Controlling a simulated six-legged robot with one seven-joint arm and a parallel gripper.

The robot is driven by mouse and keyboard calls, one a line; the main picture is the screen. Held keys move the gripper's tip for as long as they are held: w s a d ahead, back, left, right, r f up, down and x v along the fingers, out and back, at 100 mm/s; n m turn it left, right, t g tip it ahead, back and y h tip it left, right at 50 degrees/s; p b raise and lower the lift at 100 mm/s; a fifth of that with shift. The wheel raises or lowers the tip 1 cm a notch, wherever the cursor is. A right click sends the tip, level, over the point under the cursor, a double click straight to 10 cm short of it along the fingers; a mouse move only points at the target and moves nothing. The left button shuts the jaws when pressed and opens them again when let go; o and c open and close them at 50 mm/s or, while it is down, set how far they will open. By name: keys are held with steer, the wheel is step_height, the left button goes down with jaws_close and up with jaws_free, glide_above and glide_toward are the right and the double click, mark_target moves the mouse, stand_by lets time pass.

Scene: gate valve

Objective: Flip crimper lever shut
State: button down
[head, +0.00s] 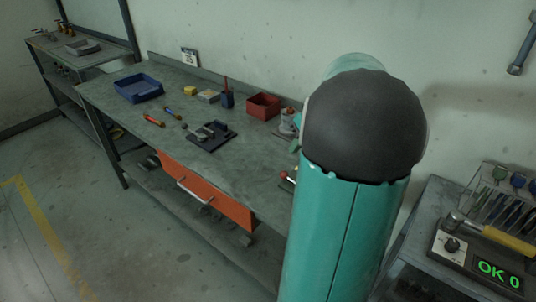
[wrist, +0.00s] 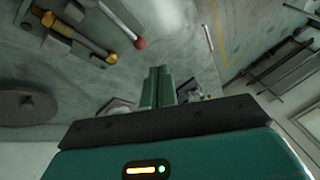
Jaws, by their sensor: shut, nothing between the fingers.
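In the wrist view my gripper (wrist: 157,88) shows as two green fingers pressed together, with nothing between them. A grey lever rod with a red ball knob (wrist: 140,43) lies ahead and to the left of the fingertips, apart from them; it looks like the crimper lever. In the head view a small red knob (head: 284,175) shows on the bench beside my arm, which hides most of what is around it. I cannot tell the lever's exact angle. My gripper is not clearly visible in the head view.
The workbench (head: 240,165) holds a blue tray (head: 138,88), a red bin (head: 263,106), a dark fixture plate (head: 209,137) and small tools. An orange drawer (head: 207,192) hangs below. In the wrist view a yellow-ended tool (wrist: 78,38) and a grey disc (wrist: 27,107) lie left.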

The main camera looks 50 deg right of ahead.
steer(key=s+d+f+t, duration=0.1)
steer(key=s+d+f, duration=0.2)
steer(key=s+d, duration=0.2)
steer(key=d, duration=0.3)
steer(key=shift+s+d+m+t, duration=0.15)
steer(key=shift+d+m+t, duration=0.15)
steer(key=shift+d+m, duration=0.1)
steer(key=x, duration=1)
steer(key=shift+s+a, duration=0.1)
steer(key=a, duration=0.1)
steer(key=w+a, duration=0.1)
steer(key=a, duration=0.1)
steer(key=shift+w+a+f, duration=0.1)
steer(key=shift+w+f, duration=0.25)
steer(key=shift+w, duration=0.05)
steer(key=shift+a, duration=0.15)
steer(key=shift+w+a, duration=0.1)
